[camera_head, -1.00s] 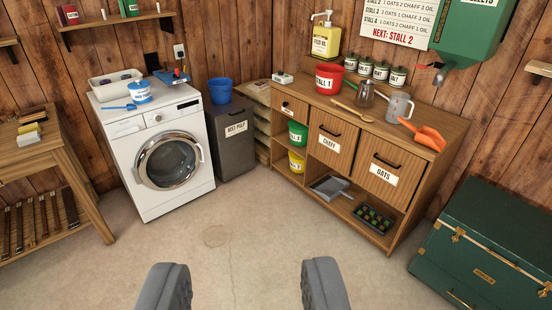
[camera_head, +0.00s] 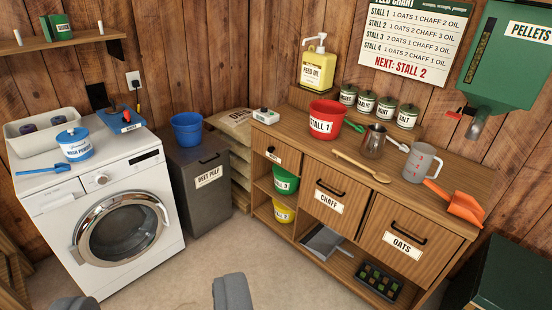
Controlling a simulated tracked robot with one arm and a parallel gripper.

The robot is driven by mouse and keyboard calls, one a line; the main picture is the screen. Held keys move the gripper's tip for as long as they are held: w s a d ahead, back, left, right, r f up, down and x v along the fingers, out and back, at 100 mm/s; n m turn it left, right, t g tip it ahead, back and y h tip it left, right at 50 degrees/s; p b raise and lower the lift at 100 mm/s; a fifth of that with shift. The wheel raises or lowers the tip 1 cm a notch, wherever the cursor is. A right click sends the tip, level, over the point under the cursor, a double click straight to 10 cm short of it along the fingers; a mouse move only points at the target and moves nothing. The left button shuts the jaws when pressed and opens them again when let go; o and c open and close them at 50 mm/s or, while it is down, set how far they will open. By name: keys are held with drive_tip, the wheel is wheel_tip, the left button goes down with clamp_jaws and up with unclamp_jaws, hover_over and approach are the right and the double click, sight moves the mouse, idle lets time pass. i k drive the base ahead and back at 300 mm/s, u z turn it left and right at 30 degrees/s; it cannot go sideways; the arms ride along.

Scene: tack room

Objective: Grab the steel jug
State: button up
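The steel jug (camera_head: 374,142) stands upright on the wooden counter (camera_head: 415,166), between the red Stall 1 bucket (camera_head: 322,124) and a clear measuring jug (camera_head: 419,162). A handle shows on its right side. My gripper (camera_head: 150,303) is at the bottom left of the view, its two grey fingers wide apart with nothing between them. It is well short of the counter and apart from the steel jug. The left fingertip is mostly cut off by the frame edge.
A wooden spoon (camera_head: 361,166) lies in front of the steel jug. An orange scoop (camera_head: 459,204) lies at the counter's right. Lidded pots (camera_head: 385,108) stand behind the jug. The washing machine (camera_head: 110,215) and beet pulp bin (camera_head: 205,185) stand left. Some floor is clear before the counter.

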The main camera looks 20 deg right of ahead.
sight(371, 147)
drive_tip(key=z, duration=0.15)
drive_tip(key=i, duration=1.55)
drive_tip(key=z, duration=0.45)
drive_tip(key=i, duration=1.7)
drive_tip(key=z, duration=0.25)
